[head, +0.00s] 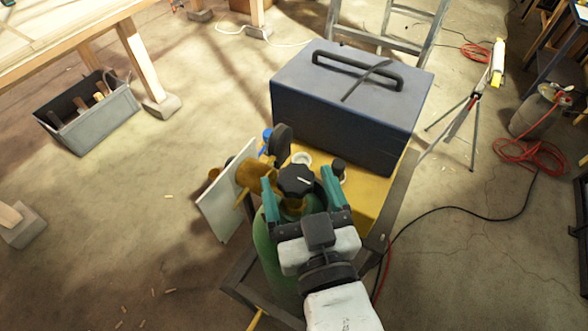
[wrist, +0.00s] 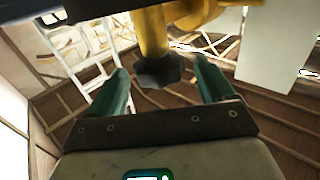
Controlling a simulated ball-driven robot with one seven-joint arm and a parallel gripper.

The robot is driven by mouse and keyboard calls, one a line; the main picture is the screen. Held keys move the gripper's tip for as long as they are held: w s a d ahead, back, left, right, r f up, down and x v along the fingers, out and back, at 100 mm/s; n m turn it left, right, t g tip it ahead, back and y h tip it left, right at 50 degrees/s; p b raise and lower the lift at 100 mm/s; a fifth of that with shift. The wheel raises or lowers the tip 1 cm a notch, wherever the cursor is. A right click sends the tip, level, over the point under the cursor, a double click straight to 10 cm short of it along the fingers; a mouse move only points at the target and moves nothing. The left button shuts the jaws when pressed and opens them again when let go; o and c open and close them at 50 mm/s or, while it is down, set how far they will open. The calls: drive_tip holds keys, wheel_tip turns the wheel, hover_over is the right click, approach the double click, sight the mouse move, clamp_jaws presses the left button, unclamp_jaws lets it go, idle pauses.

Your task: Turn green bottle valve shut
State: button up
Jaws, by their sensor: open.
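The green bottle (head: 266,250) stands upright in a dark frame, partly hidden by my arm. Its valve knob (head: 296,180) is black, lobed and marked with a white line on top. In the wrist view the knob (wrist: 160,70) is at the end of a yellow-brass stem (wrist: 150,30). My gripper (head: 302,190) is open, with one teal finger on each side of the knob. The wrist view shows the knob between the fingertips of my gripper (wrist: 160,80), with a visible gap on both sides. Contact is not visible.
A blue-grey box (head: 345,110) with a handle stands on a yellow surface (head: 372,195) just behind. Brass fittings (head: 252,175) and a white panel (head: 225,195) are close on the left. A toolbox (head: 90,115) lies on the floor at left. Open floor is at lower left.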

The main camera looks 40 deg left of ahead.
drive_tip(key=b+v, duration=0.1)
drive_tip(key=v, duration=0.6)
idle(0.4)
drive_tip(key=w+d+f+m+g+h, duration=0.1)
drive_tip(key=w+d+f+m+h, duration=0.1)
drive_tip(key=d+f+h, duration=0.35)
drive_tip(key=w+d+f+m+h, duration=0.2)
drive_tip(key=d+f, duration=0.6)
drive_tip(key=d, duration=0.1)
drive_tip(key=w+d+f+m+g+h, duration=0.1)
drive_tip(key=w+d+f+m+h, duration=0.1)
drive_tip(key=d+f+h, duration=0.35)
drive_tip(key=s+d+f+m+g, duration=0.2)
drive_tip(key=s+d+f, duration=0.1)
drive_tip(key=d, duration=0.3)
drive_tip(key=s+d+f+m+g+h, duration=0.1)
drive_tip(key=s+d+f+m+g, duration=0.1)
drive_tip(key=s+d+f, duration=0.2)
drive_tip(key=s+d+f+m+g+h, duration=0.1)
drive_tip(key=s+d+f+m+g, duration=0.1)
drive_tip(key=s+d, duration=0.4)
drive_tip(key=d+f, duration=0.1)
drive_tip(key=d, duration=0.2)
drive_tip(key=shift+s+d+f+g, duration=0.2)
drive_tip(key=shift+s+f+g, duration=0.1)
drive_tip(key=shift+c, duration=0.5)
